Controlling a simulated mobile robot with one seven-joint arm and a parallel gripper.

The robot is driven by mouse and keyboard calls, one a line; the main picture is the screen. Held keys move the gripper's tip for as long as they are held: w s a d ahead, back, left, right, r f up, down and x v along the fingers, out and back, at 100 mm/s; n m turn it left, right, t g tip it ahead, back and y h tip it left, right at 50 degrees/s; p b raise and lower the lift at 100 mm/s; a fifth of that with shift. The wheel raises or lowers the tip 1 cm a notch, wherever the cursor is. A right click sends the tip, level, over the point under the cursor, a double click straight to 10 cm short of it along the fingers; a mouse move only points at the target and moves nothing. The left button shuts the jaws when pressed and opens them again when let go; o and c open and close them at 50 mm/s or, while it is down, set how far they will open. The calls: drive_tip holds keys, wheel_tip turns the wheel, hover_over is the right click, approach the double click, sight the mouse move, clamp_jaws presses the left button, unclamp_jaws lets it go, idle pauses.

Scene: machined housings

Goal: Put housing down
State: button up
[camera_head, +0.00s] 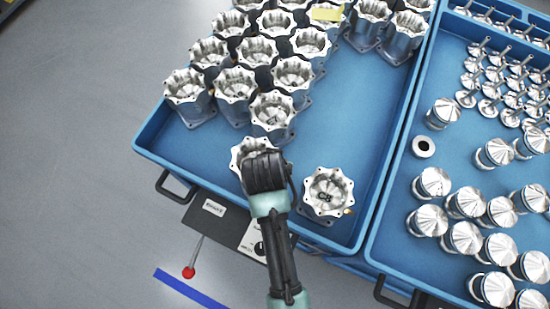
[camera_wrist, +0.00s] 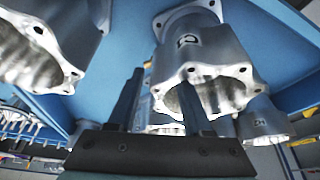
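The housings are silver metal cups with scalloped, bolt-holed rims. In the head view my gripper (camera_head: 262,165) is over the front of the blue tray (camera_head: 370,150), at one housing (camera_head: 240,150) whose right side it hides. Another housing (camera_head: 327,190) stands upright to the right of the gripper, apart from it. In the wrist view my gripper (camera_wrist: 160,100) has two dark fingers spaced apart. A housing (camera_wrist: 210,65) lies at the right finger, and a pale rim edge shows between the fingers. Whether the fingers press on a housing wall is not clear.
Several housings (camera_head: 235,85) stand in rows in the tray's back left, with two more (camera_head: 405,30) at the back right. The tray floor (camera_head: 345,110) is bare at centre right. A second blue tray (camera_head: 400,190) on the right holds many metal parts. A red-knobbed lever (camera_head: 188,272) sits below.

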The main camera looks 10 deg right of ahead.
drive_tip(key=v, duration=1.2)
drive_tip(key=w+a+r+n+t, duration=0.1)
drive_tip(key=w+r+t, duration=0.2)
drive_tip(key=w+r, duration=0.35)
drive_tip(key=w+a+r+t+y, duration=0.1)
drive_tip(key=w+r+t, duration=0.25)
drive_tip(key=r, duration=0.65)
drive_tip(key=w+a+r+n+t, duration=0.1)
drive_tip(key=w+r+t, duration=0.35)
drive_tip(key=r, duration=0.35)
wheel_tip(320, 180, up, 17)
drive_tip(key=t, duration=0.5)
drive_tip(key=s+r+n+t, duration=0.1)
drive_tip(key=s+r+t, duration=0.2)
drive_tip(key=r, duration=0.5)
drive_tip(key=s+r+n+t, duration=0.1)
drive_tip(key=s+r+t, duration=0.3)
drive_tip(key=r, duration=0.5)
drive_tip(key=shift+s+r+y+p, duration=0.3)
drive_tip(key=shift+s+p, duration=0.1)
drive_tip(key=shift+s, duration=0.5)
drive_tip(key=shift+a+f, duration=0.1)
drive_tip(key=shift+a, duration=0.1)
